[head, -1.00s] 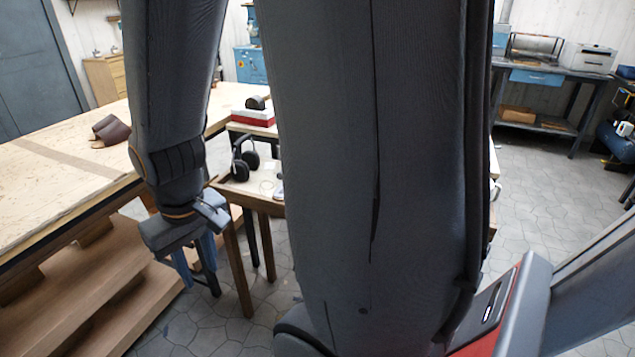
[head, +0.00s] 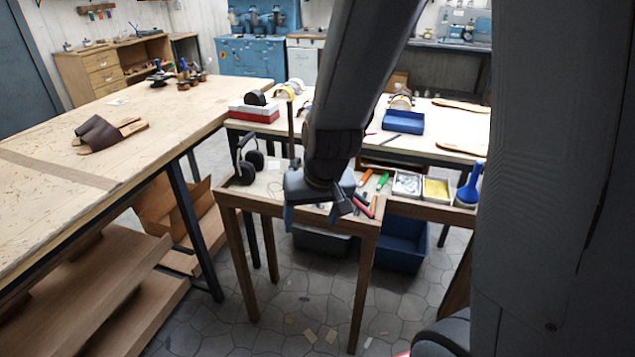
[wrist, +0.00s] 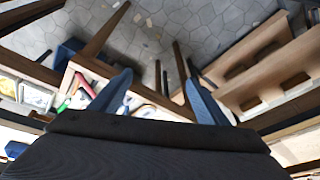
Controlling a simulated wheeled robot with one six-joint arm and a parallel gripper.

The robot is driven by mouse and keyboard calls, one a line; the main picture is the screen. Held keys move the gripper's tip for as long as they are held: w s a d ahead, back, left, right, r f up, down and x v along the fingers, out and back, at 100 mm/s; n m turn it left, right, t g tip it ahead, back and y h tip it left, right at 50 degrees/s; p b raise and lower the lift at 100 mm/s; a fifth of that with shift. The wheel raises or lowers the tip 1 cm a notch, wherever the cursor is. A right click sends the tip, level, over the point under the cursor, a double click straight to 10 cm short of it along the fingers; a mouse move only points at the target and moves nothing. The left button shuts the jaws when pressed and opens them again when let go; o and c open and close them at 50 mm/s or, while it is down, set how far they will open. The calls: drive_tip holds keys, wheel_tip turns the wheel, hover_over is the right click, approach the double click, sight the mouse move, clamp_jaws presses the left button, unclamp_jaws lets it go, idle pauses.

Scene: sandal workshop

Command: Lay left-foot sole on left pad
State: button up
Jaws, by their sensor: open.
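In the head view two flat tan soles lie on the far table at the right: one at the back (head: 460,105) and one nearer (head: 463,147), partly cut off by my arm. I cannot tell which is the left-foot one. No pad can be made out clearly. My gripper (head: 325,213) hangs in front of the small wooden table, pointing down, well short of the soles. In the wrist view my gripper (wrist: 160,95) shows its two blue fingers spread apart with nothing between them.
A brown sandal (head: 108,134) lies on the large workbench (head: 40,215) at left. A blue tray (head: 403,122) and red-white box (head: 254,112) stand on the far table. Blue bin (head: 403,245) sits below.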

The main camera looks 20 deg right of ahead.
drive_tip(key=w+a+f+m+t+h, duration=0.1)
drive_tip(key=w+a+f+t, duration=0.1)
drive_tip(key=w, duration=0.5)
drive_tip(key=w+a+f+m+t, duration=0.1)
drive_tip(key=w+f+t, duration=0.15)
drive_tip(key=w, duration=0.35)
drive_tip(key=shift+w+d+f+m+t+h+p, duration=0.5)
drive_tip(key=shift+w+d+f+h, duration=0.65)
drive_tip(key=shift+w, duration=1)
drive_tip(key=shift+w+d+f+m+t+h+p, duration=0.15)
drive_tip(key=shift+w+d+f+m+t+h, duration=0.7)
drive_tip(key=shift+w+f, duration=1)
drive_tip(key=shift+w+d+f+m+t+h+p, duration=0.4)
drive_tip(key=shift+w+d+f+h, duration=0.65)
drive_tip(key=shift+w, duration=1.4)
drive_tip(key=shift+a+r, duration=0.1)
drive_tip(key=shift+a, duration=0.1)
drive_tip(key=c, duration=1.3)
drive_tip(key=shift+r, duration=0.1)
